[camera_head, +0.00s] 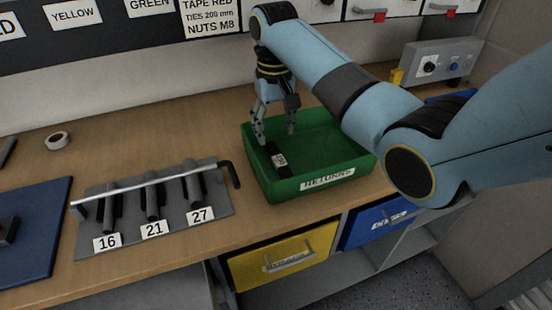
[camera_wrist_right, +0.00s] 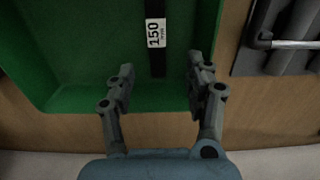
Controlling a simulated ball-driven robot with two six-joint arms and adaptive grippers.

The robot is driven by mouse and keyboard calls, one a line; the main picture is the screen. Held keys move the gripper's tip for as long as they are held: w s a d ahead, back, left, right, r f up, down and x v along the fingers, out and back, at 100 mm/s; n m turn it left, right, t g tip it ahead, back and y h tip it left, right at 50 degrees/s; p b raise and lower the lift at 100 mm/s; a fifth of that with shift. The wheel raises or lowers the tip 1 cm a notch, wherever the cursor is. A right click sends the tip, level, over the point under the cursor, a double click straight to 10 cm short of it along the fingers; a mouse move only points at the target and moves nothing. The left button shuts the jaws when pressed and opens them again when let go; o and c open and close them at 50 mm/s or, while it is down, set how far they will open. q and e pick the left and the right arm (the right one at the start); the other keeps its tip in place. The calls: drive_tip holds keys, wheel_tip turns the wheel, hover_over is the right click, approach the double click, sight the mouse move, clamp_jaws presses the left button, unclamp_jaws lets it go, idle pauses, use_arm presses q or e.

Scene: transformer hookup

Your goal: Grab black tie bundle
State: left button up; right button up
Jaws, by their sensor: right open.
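The black tie bundle (camera_head: 279,160) is a dark strip with a white label. It lies inside the green RETURNS tray (camera_head: 327,183), near the tray's left side. In the right wrist view the bundle (camera_wrist_right: 157,60) shows a label reading 150 mm and runs up and down the picture against the green floor. My right gripper (camera_head: 276,133) is over the tray's back left part, pointing down. Its fingers are open and empty, and in the right wrist view the bundle lies between the lines of the two fingers (camera_wrist_right: 160,75). My left gripper is out of view.
A grey rack (camera_head: 150,238) with a silver bar and labels 16, 21 and 27 stands left of the tray. The tray walls surround the bundle.

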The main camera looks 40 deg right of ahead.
sight(276, 155)
wheel_tip(276, 155, down, 2)
drive_tip(key=shift+f, duration=0.45)
drive_tip(key=f, duration=0.4)
drive_tip(key=shift+d+f, duration=0.25)
drive_tip(key=shift+f, duration=0.1)
drive_tip(key=c, duration=0.4)
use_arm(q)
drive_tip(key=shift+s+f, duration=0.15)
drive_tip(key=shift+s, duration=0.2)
use_arm(e)
clamp_jaws()
